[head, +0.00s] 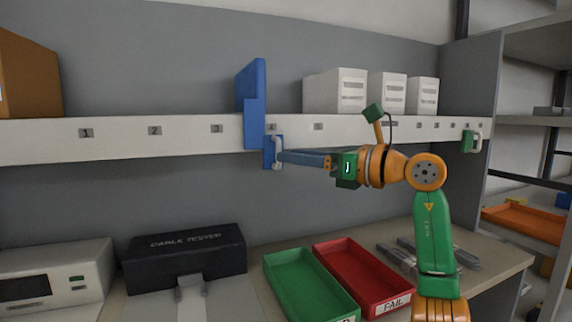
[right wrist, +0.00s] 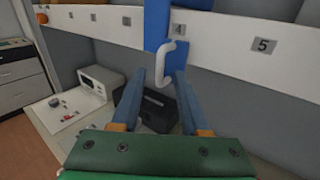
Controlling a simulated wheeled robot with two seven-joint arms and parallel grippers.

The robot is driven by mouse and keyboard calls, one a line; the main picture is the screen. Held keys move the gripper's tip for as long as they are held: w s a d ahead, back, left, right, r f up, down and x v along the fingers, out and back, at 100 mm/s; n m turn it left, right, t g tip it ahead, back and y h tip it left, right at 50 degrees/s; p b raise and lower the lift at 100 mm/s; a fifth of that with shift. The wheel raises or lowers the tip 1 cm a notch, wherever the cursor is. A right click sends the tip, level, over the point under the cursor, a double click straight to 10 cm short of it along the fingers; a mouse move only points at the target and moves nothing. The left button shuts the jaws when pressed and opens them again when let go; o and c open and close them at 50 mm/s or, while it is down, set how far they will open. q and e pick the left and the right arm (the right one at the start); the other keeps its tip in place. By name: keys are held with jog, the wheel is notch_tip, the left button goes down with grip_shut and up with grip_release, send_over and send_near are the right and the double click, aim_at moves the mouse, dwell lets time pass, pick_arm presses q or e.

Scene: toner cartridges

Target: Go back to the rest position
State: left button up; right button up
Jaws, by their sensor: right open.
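My right gripper (head: 283,157) reaches in from the right, its fingers pointing at the white handle (head: 278,151) on a blue slider (head: 251,105) at the shelf edge near label 4. In the right wrist view the gripper (right wrist: 159,76) is open, with the handle (right wrist: 172,65) just beyond and between the fingertips. I cannot tell whether the fingers touch the handle. The blue slider (right wrist: 156,24) stands upright across the shelf edge. My left gripper is not in view.
The shelf edge (head: 110,148) runs above a bench with a cable tester (head: 185,258), a green tray (head: 310,285) and a red tray (head: 365,275). White boxes (head: 337,92) stand on the shelf. A side rack (head: 530,121) is at the right.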

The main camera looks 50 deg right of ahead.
pick_arm(q)
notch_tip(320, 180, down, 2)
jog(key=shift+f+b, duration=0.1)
jog(key=shift+b, duration=0.4)
pick_arm(e)
jog(key=s, duration=0.4)
jog(key=shift+s+d, duration=0.1)
